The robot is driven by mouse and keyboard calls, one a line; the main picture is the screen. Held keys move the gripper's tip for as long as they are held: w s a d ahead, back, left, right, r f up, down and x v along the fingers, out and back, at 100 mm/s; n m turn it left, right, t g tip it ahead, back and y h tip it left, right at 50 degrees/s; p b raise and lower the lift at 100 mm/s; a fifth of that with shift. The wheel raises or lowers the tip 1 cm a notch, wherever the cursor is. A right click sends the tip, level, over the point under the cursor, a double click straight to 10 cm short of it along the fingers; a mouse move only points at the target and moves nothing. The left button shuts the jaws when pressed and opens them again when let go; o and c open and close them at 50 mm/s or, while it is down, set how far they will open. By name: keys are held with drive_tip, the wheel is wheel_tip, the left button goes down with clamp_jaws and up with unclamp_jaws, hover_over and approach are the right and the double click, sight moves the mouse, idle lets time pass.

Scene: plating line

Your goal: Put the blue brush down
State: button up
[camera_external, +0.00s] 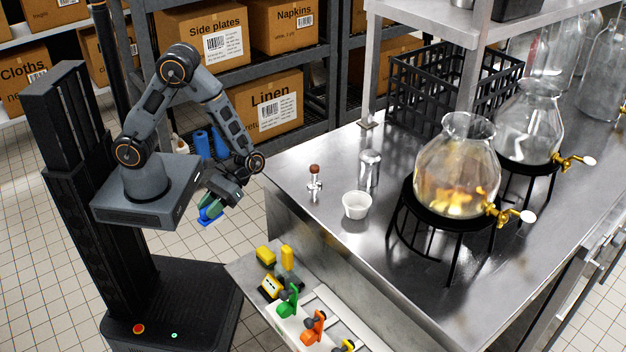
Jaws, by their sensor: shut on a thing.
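My gripper (216,201) hangs in mid-air left of the steel counter, pointing downward. It is shut on the blue brush (207,220), whose blue part shows below the jaws. A green-teal patch shows between the blue part and the jaws; I cannot tell whether it belongs to the brush. The jaws hide part of the brush. The brush is small here, so its exact tilt is unclear.
A low ledge (318,305) on the counter's near side carries yellow, green and orange tools. The steel counter (310,240) holds a white cup (355,205), a metal shaker (369,168) and glass dispensers (457,165) on black stands. Shelves with boxes stand behind.

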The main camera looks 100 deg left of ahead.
drive_tip(key=w+a+r+m+g+y+p, duration=0.1)
drive_tip(key=a+r+m+y, duration=0.1)
drive_tip(key=a+m+y, duration=0.75)
drive_tip(key=w+a+r+m+g+y, duration=0.1)
drive_tip(key=a+r+m+y, duration=0.1)
drive_tip(key=a+m+y, duration=0.8)
drive_tip(key=w+a+r+m+t+y, duration=0.1)
drive_tip(key=w+a+r+m+t, duration=0.2)
drive_tip(key=w+r+m+t, duration=0.5)
drive_tip(key=w+a+r+m+t+y, duration=0.1)
drive_tip(key=w+a+r+m+t, duration=0.2)
drive_tip(key=w+r+m+t, duration=0.6)
drive_tip(key=shift+w+a+f+m+t+h+p, duration=0.1)
drive_tip(key=shift+w+a+f+m+t+p, duration=0.3)
drive_tip(key=shift+w+f, duration=1.6)
drive_tip(key=shift+w+a+f+m+t+h+p, duration=0.1)
drive_tip(key=shift+w+a+f+m+t+p, duration=0.4)
drive_tip(key=shift+w+f, duration=1.5)
drive_tip(key=shift+w+a+f+m+t+h+p, duration=0.1)
drive_tip(key=shift+w+a+f+p, duration=0.4)
drive_tip(key=shift+w+f, duration=1.5)
drive_tip(key=shift+s+a+f, duration=0.1)
drive_tip(key=shift+s+f, duration=0.05)
drive_tip(key=shift+f, duration=0.75)
drive_tip(key=shift+s+a+f, duration=0.1)
drive_tip(key=shift+s+f, duration=0.05)
drive_tip(key=shift+f, duration=0.75)
